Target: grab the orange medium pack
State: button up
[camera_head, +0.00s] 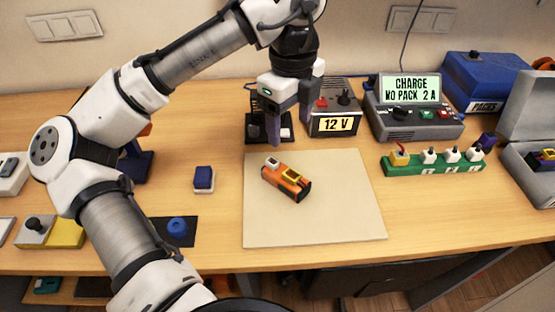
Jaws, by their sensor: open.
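The orange medium pack (284,184) lies on a beige mat (330,223) on the workbench. It is a small orange and black block with a yellow part on top and a pale grey piece at its upper-left end. It lies at a slant, upper left to lower right. My gripper (274,143) is above and behind the pack, pointing down near the mat's back edge. It is open and apart from the pack. One purple-grey finger shows clearly; the other is mostly hidden.
Behind my gripper are a dark stand (257,132) and a 12 V unit (333,112). A charger (415,108) reads "CHARGE NO PACK 2 A". A blue block (204,178) lies left of the mat. The mat's right half is clear.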

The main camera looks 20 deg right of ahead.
aim_at(286, 170)
notch_tip(286, 170, down, 9)
jog(key=shift+s+a+r+p, duration=0.1)
jog(key=shift+r+p, duration=0.05)
jog(key=shift+p, duration=0.3)
jog(key=shift+a+f+p, duration=0.15)
jog(key=shift+f+p, duration=0.45)
jog(key=shift+f, duration=1.95)
grip_shut()
jog(key=shift+r, duration=0.1)
